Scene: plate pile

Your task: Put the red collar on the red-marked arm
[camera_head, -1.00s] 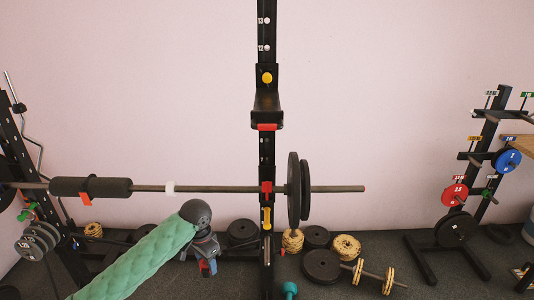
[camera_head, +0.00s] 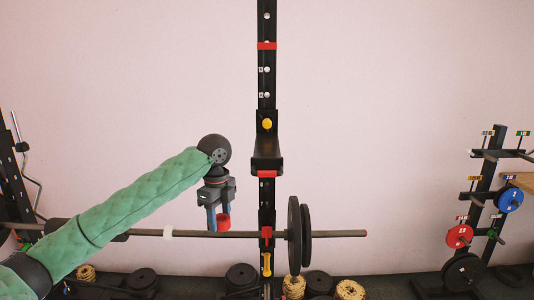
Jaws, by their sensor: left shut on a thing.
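My left gripper (camera_head: 219,217) points down and is shut on a small red collar (camera_head: 223,222). It is just in front of or above the long barbell (camera_head: 190,234), left of the black upright; I cannot tell whether the collar touches the bar. On the weight tree at the right, a small red-and-white label (camera_head: 462,218) stands over an arm with a red plate (camera_head: 459,236). The upright also has a red band (camera_head: 267,46) and red-edged hooks (camera_head: 267,174). My right gripper is not in view.
The black upright (camera_head: 267,100) stands close to the right of my gripper. Black plates (camera_head: 294,235) sit on the bar beyond it. A blue plate (camera_head: 510,200) hangs on the tree. More plates lie along the floor. The wall area between upright and tree is clear.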

